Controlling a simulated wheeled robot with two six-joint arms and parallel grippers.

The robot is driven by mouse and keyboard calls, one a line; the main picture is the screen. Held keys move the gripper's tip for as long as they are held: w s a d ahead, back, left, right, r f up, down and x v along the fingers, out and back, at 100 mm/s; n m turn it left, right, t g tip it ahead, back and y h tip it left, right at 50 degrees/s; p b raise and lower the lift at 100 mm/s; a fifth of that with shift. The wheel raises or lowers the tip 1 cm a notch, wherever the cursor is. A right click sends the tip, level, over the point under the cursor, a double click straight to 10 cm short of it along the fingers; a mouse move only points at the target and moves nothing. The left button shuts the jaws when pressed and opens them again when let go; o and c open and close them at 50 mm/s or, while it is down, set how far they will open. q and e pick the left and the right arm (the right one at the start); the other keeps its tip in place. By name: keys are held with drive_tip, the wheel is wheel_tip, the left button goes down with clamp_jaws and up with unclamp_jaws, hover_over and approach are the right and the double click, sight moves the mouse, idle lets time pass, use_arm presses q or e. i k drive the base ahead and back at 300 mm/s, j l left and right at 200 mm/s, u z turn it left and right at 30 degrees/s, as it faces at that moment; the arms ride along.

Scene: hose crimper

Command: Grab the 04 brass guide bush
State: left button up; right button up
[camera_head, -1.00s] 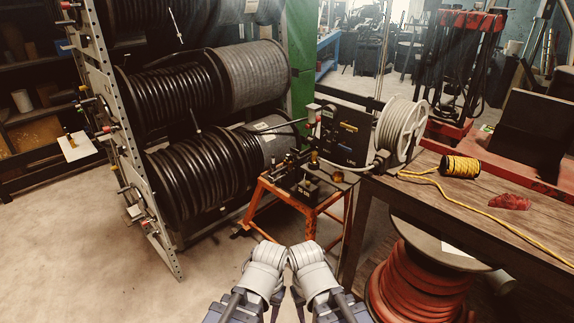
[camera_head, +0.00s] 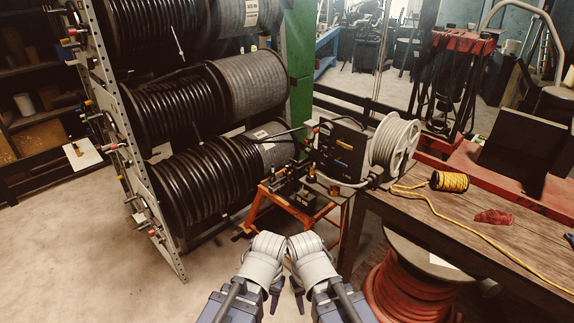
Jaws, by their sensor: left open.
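Small brass-coloured pieces show on the orange-legged stand (camera_head: 262,213) in the middle of the view. One brass piece (camera_head: 334,190) is near the stand's right side. They are too small to read a number, so I cannot tell which is the 04 brass guide bush. My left gripper (camera_head: 275,297) is at the bottom centre, open, with nothing seen in it, well apart from the stand. My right gripper (camera_head: 298,298) is close beside it; its fingers are partly hidden and its opening is unclear.
A rack of black hose reels (camera_head: 180,100) stands at the left. A black machine (camera_head: 342,150) and a white hose reel (camera_head: 395,143) are behind the stand. A wooden table (camera_head: 440,215) with a yellow rope spool (camera_head: 450,181) is right, above a red hose reel (camera_head: 405,290). Open floor lies front left.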

sight(286, 171)
drive_tip(key=i+j+z, duration=0.4)
drive_tip(key=i+j, duration=0.45)
drive_tip(key=i, duration=0.4)
drive_tip(key=i+j+z, duration=0.35)
drive_tip(key=i+j, duration=0.75)
drive_tip(key=j, duration=0.15)
